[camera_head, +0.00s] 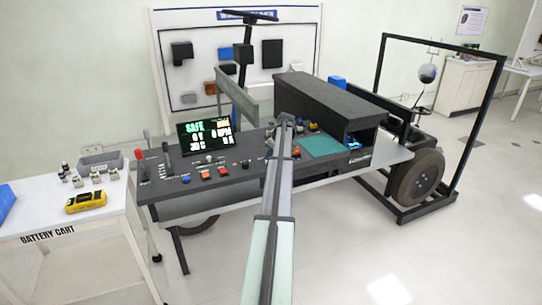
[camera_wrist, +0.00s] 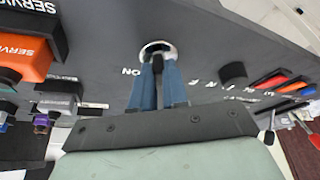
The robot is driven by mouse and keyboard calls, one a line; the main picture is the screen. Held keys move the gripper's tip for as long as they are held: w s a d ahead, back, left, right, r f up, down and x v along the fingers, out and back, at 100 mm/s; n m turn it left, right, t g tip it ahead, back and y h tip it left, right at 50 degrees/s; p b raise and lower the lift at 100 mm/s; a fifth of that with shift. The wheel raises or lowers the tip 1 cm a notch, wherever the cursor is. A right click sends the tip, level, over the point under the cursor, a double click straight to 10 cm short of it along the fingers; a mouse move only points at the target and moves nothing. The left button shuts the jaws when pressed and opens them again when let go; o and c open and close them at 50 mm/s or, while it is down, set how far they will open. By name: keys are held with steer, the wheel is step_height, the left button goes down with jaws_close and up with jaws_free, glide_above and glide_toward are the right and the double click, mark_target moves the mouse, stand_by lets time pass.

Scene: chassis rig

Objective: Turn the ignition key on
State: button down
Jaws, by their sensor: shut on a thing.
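The ignition switch shows in the wrist view as a round metal ring (camera_wrist: 158,47) on the dark panel, with the letters "ON" printed beside it. A dark key (camera_wrist: 158,66) stands at the ring, between the two blue fingers of my gripper (camera_wrist: 159,78). The fingers are shut on the key, and their tips are close to the ring. The key's exact turn angle is hard to tell. In the head view my arm covers the key and the fingers. The display (camera_head: 204,137) on the console reads "SAFE", with 0 V and 0 RPM.
A black knob (camera_wrist: 232,73) and a row of red and orange switches (camera_wrist: 285,86) lie right of the ring. Orange (camera_wrist: 22,57) and grey (camera_wrist: 58,97) service blocks stand at the left. The battery cart (camera_head: 105,235) stands left of the console.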

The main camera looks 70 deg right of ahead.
steer(key=shift+m, duration=0.3)
steer(key=shift+a+m+h, duration=0.2)
steer(key=shift+m+h, duration=0.3)
steer(key=shift+m, duration=0.4)
steer(key=m+g+h, duration=0.1)
steer(key=m, duration=0.2)
steer(key=shift+w+a+m, duration=0.1)
steer(key=shift+m, duration=0.2)
steer(key=m+g, duration=0.1)
steer(key=m, duration=0.2)
steer(key=m+g+h, duration=0.1)
steer(key=m, duration=0.2)
steer(key=shift+w, duration=0.15)
steer(key=shift+a+f, duration=0.1)
steer(key=c, duration=1.1)
jaws_free()
steer(key=shift+c, duration=0.2)
steer(key=v, duration=1.4)
